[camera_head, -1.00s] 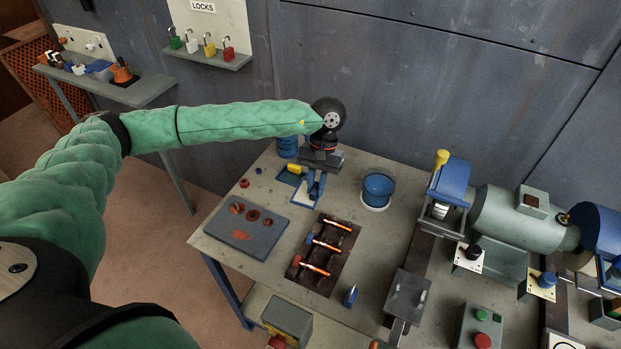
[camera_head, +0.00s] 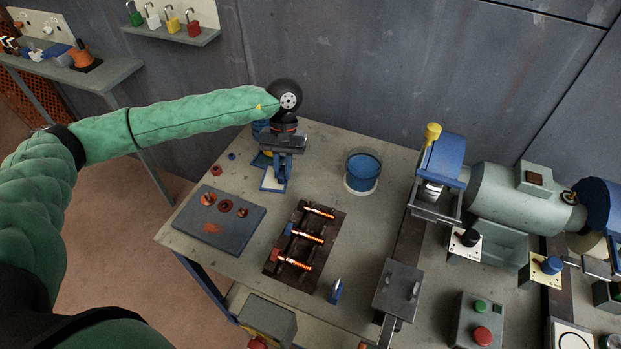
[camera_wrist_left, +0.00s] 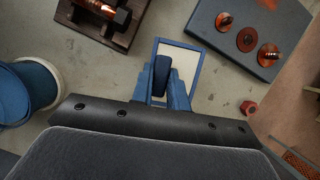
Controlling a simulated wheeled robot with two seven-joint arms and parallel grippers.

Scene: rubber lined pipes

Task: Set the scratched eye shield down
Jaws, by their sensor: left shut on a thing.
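The scratched eye shield (camera_head: 270,182) appears as a pale pane with a blue rim, low over the back left of the workbench. It also shows in the left wrist view (camera_wrist_left: 193,60), below a dark blue grip piece between my fingers. My left gripper (camera_head: 281,174) points down and is shut on this piece. In the left wrist view the blue fingers (camera_wrist_left: 163,92) hide part of the pane. I cannot tell whether its lower edge touches the bench. My right gripper is not in view.
A blue tub (camera_head: 362,172) stands right of the gripper. A grey plate with copper-coloured rings (camera_head: 218,222) lies front left, and a dark rack with glowing rods (camera_head: 304,240) in front. A small red nut (camera_head: 216,170) lies left. A grinder (camera_head: 510,200) stands right.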

